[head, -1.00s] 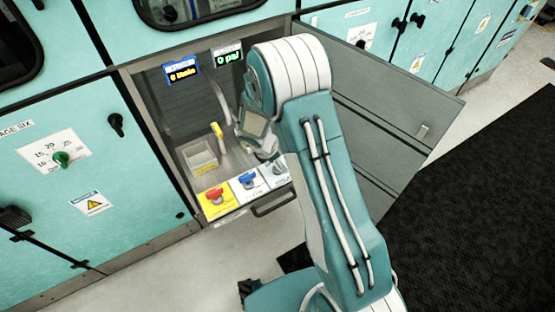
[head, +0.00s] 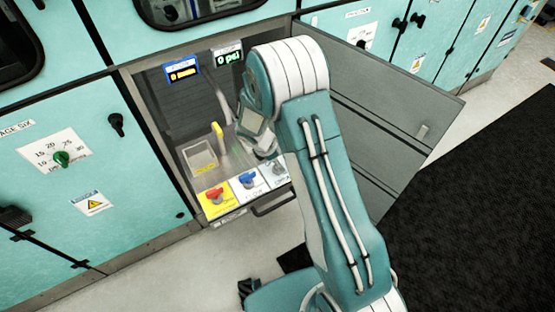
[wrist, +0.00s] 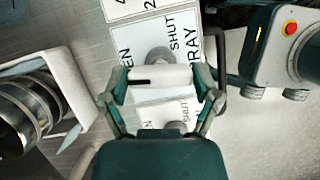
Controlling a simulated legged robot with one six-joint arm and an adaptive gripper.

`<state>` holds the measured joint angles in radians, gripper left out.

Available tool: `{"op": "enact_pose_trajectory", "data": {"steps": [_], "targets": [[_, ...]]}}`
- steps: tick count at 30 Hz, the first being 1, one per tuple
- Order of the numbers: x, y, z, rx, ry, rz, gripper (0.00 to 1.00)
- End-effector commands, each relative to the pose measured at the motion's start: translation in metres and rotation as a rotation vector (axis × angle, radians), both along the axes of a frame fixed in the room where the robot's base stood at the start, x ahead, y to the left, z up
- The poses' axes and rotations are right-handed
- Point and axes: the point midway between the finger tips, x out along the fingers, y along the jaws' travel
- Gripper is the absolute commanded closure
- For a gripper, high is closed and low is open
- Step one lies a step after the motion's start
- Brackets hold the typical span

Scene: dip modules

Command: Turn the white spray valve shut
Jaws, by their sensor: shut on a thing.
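The white spray valve (wrist: 172,76) shows in the wrist view as a pale handle lying crosswise over a label that reads SHUT and, partly cut off, SPRAY. My gripper (wrist: 161,78) has one finger at each end of this handle and is shut on it. In the head view the valve's white panel (head: 276,184) is at the right end of a row of valves. My gripper (head: 268,152) hangs over that panel and hides much of the valve. The handle's exact angle is hard to read there.
A red valve (head: 214,195) on yellow and a blue valve (head: 248,179) on white sit left of the spray panel. A small basin (head: 200,157) and a yellow handle (head: 217,131) are behind. The open cabinet door (head: 395,105) stands right of my arm.

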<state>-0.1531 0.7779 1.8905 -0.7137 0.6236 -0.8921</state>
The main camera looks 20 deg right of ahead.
Motion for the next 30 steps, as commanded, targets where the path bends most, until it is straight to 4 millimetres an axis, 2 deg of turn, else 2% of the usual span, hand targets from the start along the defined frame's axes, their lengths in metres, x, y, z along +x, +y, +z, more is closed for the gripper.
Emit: {"op": "enact_pose_trajectory", "data": {"steps": [30], "targets": [[-0.0008,-0.0006,-0.0014,-0.001,0.001,-0.954,0.68]]}}
